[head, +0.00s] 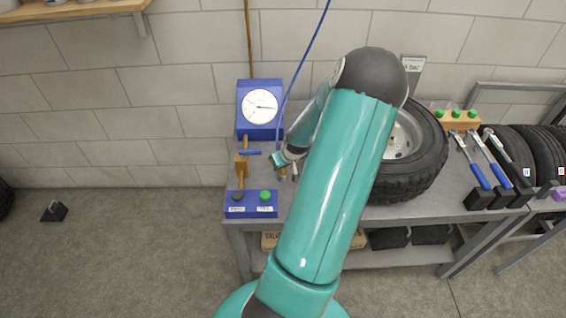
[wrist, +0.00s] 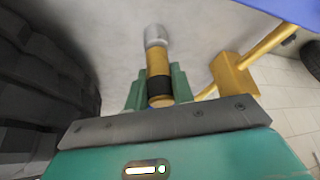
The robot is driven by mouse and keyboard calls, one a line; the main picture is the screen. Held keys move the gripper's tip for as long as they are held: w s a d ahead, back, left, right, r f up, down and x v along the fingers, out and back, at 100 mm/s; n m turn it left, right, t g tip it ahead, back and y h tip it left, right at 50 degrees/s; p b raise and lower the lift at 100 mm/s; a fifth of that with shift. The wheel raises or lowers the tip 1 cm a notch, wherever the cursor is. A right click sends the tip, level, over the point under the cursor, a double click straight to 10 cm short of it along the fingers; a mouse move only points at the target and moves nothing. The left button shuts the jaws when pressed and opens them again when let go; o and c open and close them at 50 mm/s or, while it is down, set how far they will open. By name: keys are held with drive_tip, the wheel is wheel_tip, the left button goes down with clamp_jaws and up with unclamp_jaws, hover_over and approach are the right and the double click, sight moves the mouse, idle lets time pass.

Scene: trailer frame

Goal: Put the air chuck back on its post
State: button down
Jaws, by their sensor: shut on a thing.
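The air chuck (wrist: 158,72) is a brass cylinder with a black band and a grey tip. My gripper (wrist: 157,90) is shut on it in the wrist view, with teal fingers on both sides and the grey tip pointing away from my palm. In the head view my gripper (head: 284,161) hangs above the left part of the bench, and the chuck is mostly hidden by it. A brass post with a square block (head: 241,165) stands just left of my gripper, apart from it. The block also shows right of the chuck in the wrist view (wrist: 234,74).
A blue gauge box (head: 244,112) stands behind the post, and a blue button box (head: 252,210) in front. A blue hose (head: 304,62) comes down to my gripper. Wrenches (head: 470,160) are farther right on the bench.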

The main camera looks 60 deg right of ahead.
drive_tip(key=shift+f, duration=0.25)
drive_tip(key=c, duration=0.6)
unclamp_jaws()
drive_tip(key=shift+c, duration=0.2)
drive_tip(key=shift+r, duration=4.05)
